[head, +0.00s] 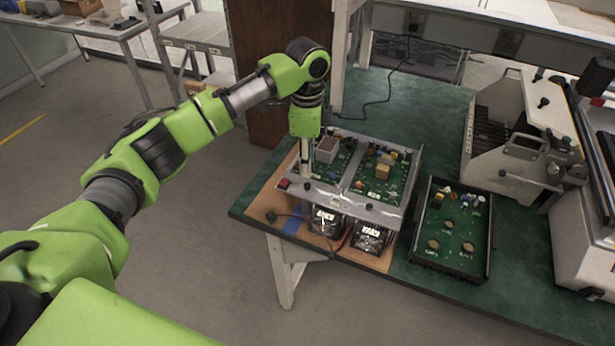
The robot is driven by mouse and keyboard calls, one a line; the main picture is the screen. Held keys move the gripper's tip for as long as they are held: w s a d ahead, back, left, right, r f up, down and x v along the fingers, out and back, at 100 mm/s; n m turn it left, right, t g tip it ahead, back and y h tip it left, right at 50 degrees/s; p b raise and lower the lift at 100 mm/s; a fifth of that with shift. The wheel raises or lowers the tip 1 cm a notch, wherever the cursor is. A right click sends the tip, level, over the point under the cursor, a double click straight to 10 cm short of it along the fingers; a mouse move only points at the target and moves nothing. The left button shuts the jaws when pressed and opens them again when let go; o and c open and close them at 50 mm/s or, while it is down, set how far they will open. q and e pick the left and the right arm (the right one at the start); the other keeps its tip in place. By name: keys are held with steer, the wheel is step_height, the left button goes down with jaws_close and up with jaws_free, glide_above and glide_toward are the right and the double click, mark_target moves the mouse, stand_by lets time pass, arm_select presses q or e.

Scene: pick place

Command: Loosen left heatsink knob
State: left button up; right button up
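The device with two green circuit boards (352,160) sits on a wooden board at the table's left front. A silver bar runs across its front, with a left black knob (307,187) and a right black knob (369,207). Below the bar are a left heatsink fan (325,221) and a right heatsink fan (370,238). My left gripper (304,174) points straight down just behind the left knob. I cannot tell whether it touches the knob or whether its narrow fingers are open or shut. My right gripper is out of view.
A black tray with a green circuit board (452,228) lies to the right of the device. A large grey machine (520,135) stands farther right. A black cable (385,95) lies on the green table (410,115) behind the device.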

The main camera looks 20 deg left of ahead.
mark_target(307, 185)
arm_select(q)
step_height(307, 185, down, 7)
steer(key=shift+f+p, duration=0.1)
steer(key=shift+p, duration=0.25)
jaws_close()
